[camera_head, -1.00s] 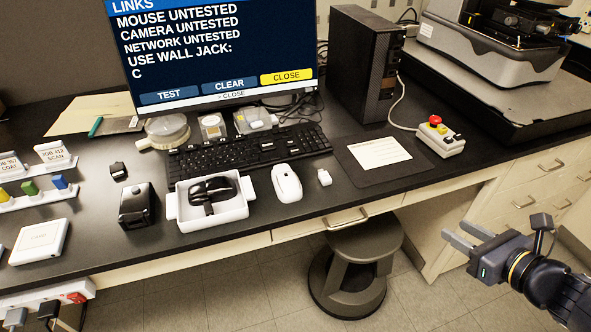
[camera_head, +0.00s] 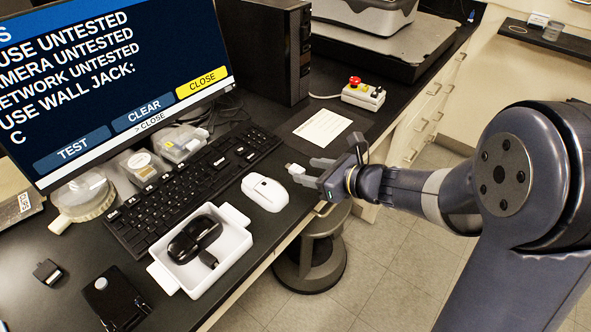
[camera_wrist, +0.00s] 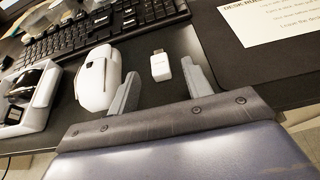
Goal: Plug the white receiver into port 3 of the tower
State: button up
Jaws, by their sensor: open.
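The white receiver (camera_head: 294,169), a small stick with a metal plug end, lies on the dark desk near its front edge. In the wrist view the receiver (camera_wrist: 160,66) lies ahead of and between the two finger tips, with its metal end pointing away from me. My gripper (camera_head: 308,171) is open and empty, reaching in over the desk's front edge close to the receiver. Its fingers also show in the wrist view (camera_wrist: 160,76). The black tower (camera_head: 268,48) stands at the back of the desk. I cannot make out port 3 on it.
A white mouse (camera_head: 265,192) lies just left of the receiver, near one finger. A white tray (camera_head: 233,247) holds a black mouse. A keyboard (camera_head: 190,185) lies behind. A paper sheet (camera_head: 322,128) on a dark mat and a button box (camera_head: 363,94) lie farther back.

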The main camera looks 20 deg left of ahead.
aim_at(297, 169)
jog(key=x, duration=0.3)
jog(key=shift+a, duration=0.2)
grip_shut()
dwell(0.3)
